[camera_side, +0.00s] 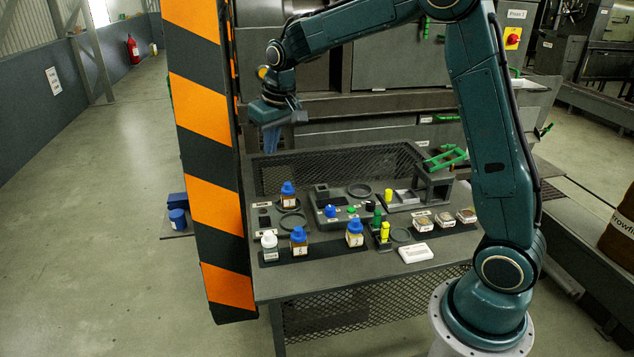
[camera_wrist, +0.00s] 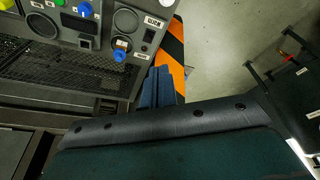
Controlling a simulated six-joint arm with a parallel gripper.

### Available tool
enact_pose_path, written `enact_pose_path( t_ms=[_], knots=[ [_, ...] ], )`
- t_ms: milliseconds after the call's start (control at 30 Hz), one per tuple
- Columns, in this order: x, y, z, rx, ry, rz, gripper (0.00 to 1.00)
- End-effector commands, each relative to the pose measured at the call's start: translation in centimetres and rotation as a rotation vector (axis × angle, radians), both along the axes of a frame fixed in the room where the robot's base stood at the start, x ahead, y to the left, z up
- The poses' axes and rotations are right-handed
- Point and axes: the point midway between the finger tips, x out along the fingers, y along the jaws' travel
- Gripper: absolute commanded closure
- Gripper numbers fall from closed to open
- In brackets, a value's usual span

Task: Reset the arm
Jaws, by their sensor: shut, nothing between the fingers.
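My gripper (camera_side: 271,138) hangs in the side view above the back left of the work table (camera_side: 300,270), next to the orange and black striped pillar. Its blue fingers point down, shut together and empty, well above the table's items. In the wrist view the shut fingers (camera_wrist: 158,88) show beyond the dark wrist housing, beside the table's edge. My arm is raised and bent over the table, and nothing touches the fingers.
The striped pillar (camera_side: 205,150) stands close to my gripper. On the table are several blue-capped bottles (camera_side: 355,234), a white-capped bottle (camera_side: 270,246), green and yellow pieces (camera_side: 384,233), small sample boxes (camera_side: 423,220) and a white box (camera_side: 415,253). Machinery stands behind; open floor lies left.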

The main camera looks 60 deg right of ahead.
Motion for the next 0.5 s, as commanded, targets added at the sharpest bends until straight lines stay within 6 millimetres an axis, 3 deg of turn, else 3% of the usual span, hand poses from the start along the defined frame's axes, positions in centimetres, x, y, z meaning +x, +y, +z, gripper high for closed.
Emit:
enact_pose_path(
  t_ms=[200,500],
  knots=[
    [-4.7,1.8,3.8,-0.005,-0.038,0.026,1.0],
    [-11.5,3.8,7.1,-0.011,-0.081,0.061,1.0]
  ],
)
